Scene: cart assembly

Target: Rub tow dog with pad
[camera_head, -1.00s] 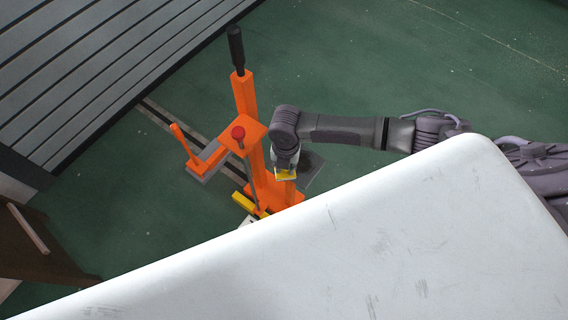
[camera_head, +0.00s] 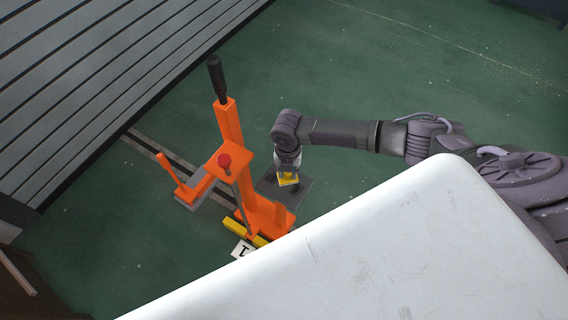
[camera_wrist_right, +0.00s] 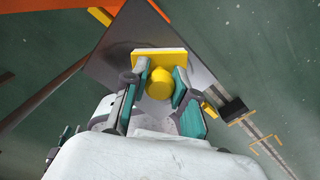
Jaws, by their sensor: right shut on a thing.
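The orange tow dog (camera_head: 231,125) stands upright on the floor left of centre in the head view, with a black grip on its post and a red knob. My right gripper (camera_head: 287,174) is just right of its post. In the right wrist view my right gripper (camera_wrist_right: 158,92) is shut on the yellow pad (camera_wrist_right: 160,60). The pad is also visible at the fingertips in the head view (camera_head: 288,180). A dark grey plate (camera_head: 298,191) lies below the pad; I cannot tell whether they touch. My left gripper is out of view.
A white rounded surface (camera_head: 400,250) fills the lower right and hides part of the tow dog's base. A grey slatted platform (camera_head: 110,70) is at the upper left. A rail (camera_head: 150,145) runs along the green floor. Open floor lies behind my right arm.

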